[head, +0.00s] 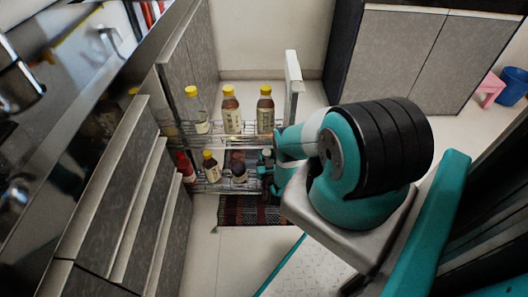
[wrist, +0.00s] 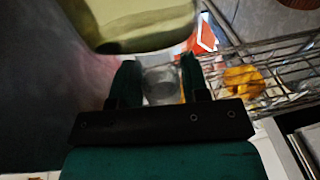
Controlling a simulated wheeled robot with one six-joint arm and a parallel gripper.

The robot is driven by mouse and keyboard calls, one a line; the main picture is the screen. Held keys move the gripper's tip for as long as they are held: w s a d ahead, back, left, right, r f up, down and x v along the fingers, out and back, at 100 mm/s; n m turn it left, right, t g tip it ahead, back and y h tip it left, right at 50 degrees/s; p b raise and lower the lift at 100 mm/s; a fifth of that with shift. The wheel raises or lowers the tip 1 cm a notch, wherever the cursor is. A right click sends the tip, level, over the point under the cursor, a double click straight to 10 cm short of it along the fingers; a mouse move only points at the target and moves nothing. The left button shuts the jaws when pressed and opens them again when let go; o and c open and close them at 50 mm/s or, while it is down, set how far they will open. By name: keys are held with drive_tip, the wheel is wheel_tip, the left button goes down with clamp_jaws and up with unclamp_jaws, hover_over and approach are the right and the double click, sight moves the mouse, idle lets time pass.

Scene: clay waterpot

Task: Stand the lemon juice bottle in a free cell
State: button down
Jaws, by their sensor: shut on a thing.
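My gripper (wrist: 160,82) is shut, with a clear, greyish piece between its fingers in the wrist view. A large pale yellow-green glassy body (wrist: 130,25), which looks like the lemon juice bottle, fills the top of that view just beyond the fingers. Its label and cap do not show, and I cannot see clearly how it joins the piece in the fingers. In the head view my gripper (head: 267,165) is small and dark at the right end of the lower rack shelf. The held thing is mostly hidden there by my arm.
A pull-out wire rack (head: 222,127) has two levels. Its upper level holds a clear bottle (head: 197,113) and two brown bottles (head: 231,113), (head: 265,112), all yellow-capped. A patterned mat (head: 250,212) lies below.

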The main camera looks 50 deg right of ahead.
drive_tip(key=shift+w+d+r+g+y+p, duration=0.2)
drive_tip(key=shift+w+d+r+g+y, duration=0.1)
drive_tip(key=shift+w+d, duration=0.25)
drive_tip(key=shift+w+d+r+g+y+p, duration=0.2)
drive_tip(key=shift+w+d+g, duration=0.1)
drive_tip(key=shift+w+d, duration=0.2)
drive_tip(key=shift+a+f+b, duration=0.15)
drive_tip(key=shift+f+b, duration=0.3)
drive_tip(key=shift+f, duration=0.1)
drive_tip(key=shift+f+b, duration=0.95)
drive_tip(key=shift+f, duration=0.05)
drive_tip(key=c, duration=0.6)
unclamp_jaws()
drive_tip(key=shift+f, duration=0.1)
